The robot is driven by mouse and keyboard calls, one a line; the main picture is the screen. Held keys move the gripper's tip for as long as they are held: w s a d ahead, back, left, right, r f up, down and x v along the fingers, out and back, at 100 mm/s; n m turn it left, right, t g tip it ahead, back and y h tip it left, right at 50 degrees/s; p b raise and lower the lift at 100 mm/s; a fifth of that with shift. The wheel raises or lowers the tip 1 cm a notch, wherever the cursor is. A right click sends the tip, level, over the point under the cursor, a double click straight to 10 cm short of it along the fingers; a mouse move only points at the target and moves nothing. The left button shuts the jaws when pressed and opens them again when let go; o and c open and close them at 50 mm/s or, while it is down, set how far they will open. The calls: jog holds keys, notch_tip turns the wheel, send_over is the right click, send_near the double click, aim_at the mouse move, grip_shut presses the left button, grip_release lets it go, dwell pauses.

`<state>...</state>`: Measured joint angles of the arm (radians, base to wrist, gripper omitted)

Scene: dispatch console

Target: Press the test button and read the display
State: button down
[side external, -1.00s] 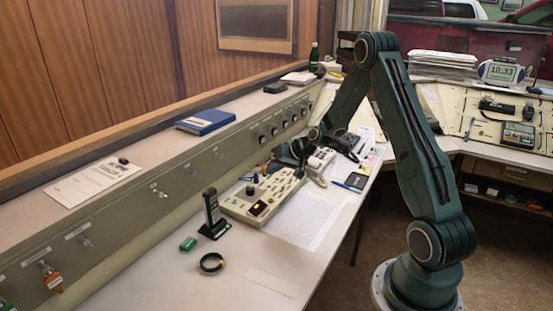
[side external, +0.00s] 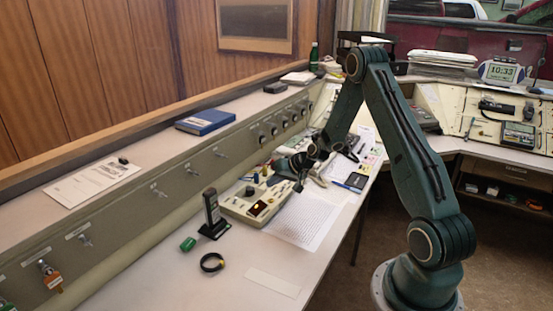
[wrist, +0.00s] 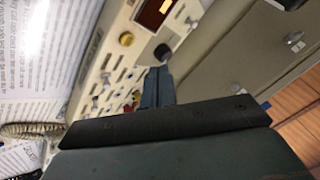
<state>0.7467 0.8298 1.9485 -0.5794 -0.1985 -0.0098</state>
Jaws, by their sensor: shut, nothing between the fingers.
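The beige control panel (side external: 238,207) lies on the desk, with several keys and knobs on its top. My gripper (side external: 273,181) is over the far part of the panel, shut and empty. In the wrist view the shut fingertips (wrist: 158,73) appear just below the black knob; contact cannot be told.
A printed sheet (side external: 305,219) lies right of the panel. A black handheld radio (side external: 212,212) stands in its holder at the left, with a green item (side external: 188,244) and a black ring (side external: 212,262) close by. The front desk is mostly clear. A sloped switch wall runs behind.

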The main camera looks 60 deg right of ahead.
jog(key=shift+f, duration=2)
jog(key=shift+f, duration=0.85)
dwell(1.5)
jog(key=shift+r, duration=0.8)
jog(key=shift+r, duration=0.1)
dwell(0.3)
jog(key=shift+r, duration=2.45)
